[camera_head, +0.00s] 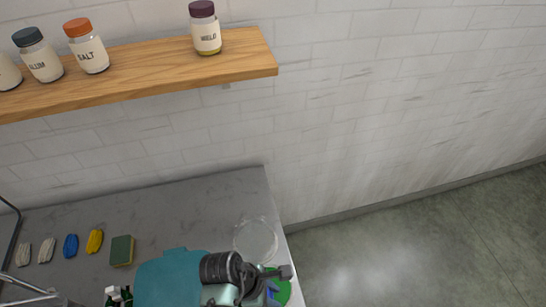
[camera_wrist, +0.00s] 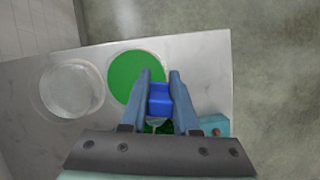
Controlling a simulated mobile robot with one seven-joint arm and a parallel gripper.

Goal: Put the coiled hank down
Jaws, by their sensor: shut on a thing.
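My gripper (camera_wrist: 160,74) is shut on a blue block-like bundle, the coiled hank (camera_wrist: 160,98), which sits between the two fingers in the wrist view. A flat green disc (camera_wrist: 130,75) lies on the grey counter just past the fingertips, to their left in that view. The hank appears over or beside the disc's near edge; I cannot tell whether it touches the disc or counter. In the head view the green disc (camera_head: 284,291) is partly hidden by my arm, with a bit of blue beside it.
A round clear dish (camera_head: 256,240) stands next to the disc. A sponge (camera_head: 122,250), a yellow skein (camera_head: 94,241), a blue skein (camera_head: 71,245) and pale skeins (camera_head: 47,250) lie farther left. A wooden shelf (camera_head: 150,77) with labelled jars overhangs. The counter's right edge is close.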

